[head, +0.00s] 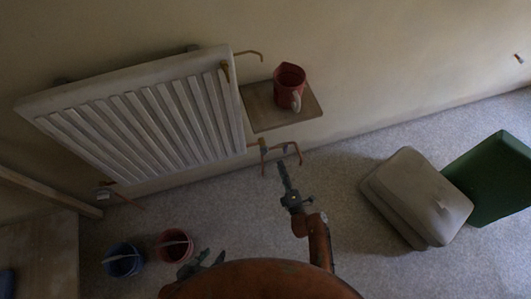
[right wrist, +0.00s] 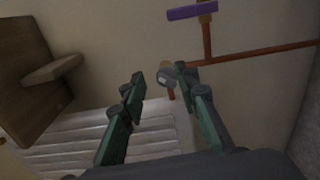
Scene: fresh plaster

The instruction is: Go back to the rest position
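My right gripper (head: 283,168) hangs in front of the wall, just right of the radiator's lower right corner and below the small shelf. In the right wrist view its two green fingers (right wrist: 160,74) stand apart with nothing held between them. A grey-capped valve (right wrist: 168,76) shows beyond the fingertips; I cannot tell how far off it is. My left gripper (head: 206,260) is low in the head view, right of the red bucket. It is dark and partly hidden by my orange body part, so its opening is unclear.
A white radiator (head: 140,115) is on the wall, with copper pipes (head: 292,147) at its right. A red jug (head: 289,84) stands on a wooden shelf (head: 262,118). Blue (head: 122,262) and red (head: 174,247) buckets, a grey padded box (head: 418,198) and a green box (head: 492,180) stand on the floor.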

